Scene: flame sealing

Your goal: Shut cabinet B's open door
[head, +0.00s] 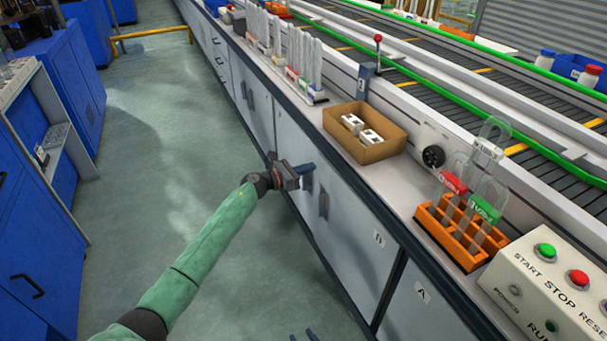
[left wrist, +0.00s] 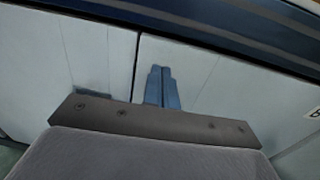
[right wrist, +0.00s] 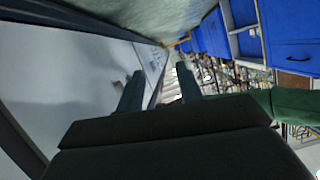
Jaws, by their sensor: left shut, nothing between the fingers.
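Cabinet B's door (head: 355,247), a pale grey panel labelled B, looks flush with the cabinet front in the head view; no clear gap shows. A dark handle (head: 323,204) is on it. My left gripper (head: 307,168) is shut and empty, its fingertips right at the upper part of the cabinet front; I cannot tell if they touch. In the left wrist view its closed fingers (left wrist: 161,86) lie just right of a seam between two panels (left wrist: 190,70). My right gripper (right wrist: 160,85) is open and empty; only its fingertips show at the head view's bottom edge (head: 303,337).
The counter above holds a cardboard box (head: 365,132), an orange rack (head: 461,232) and a control box (head: 550,285). Cabinet A (head: 425,300) adjoins at the right. Blue cabinets (head: 40,260) stand at the left. The green floor (head: 150,130) between is clear.

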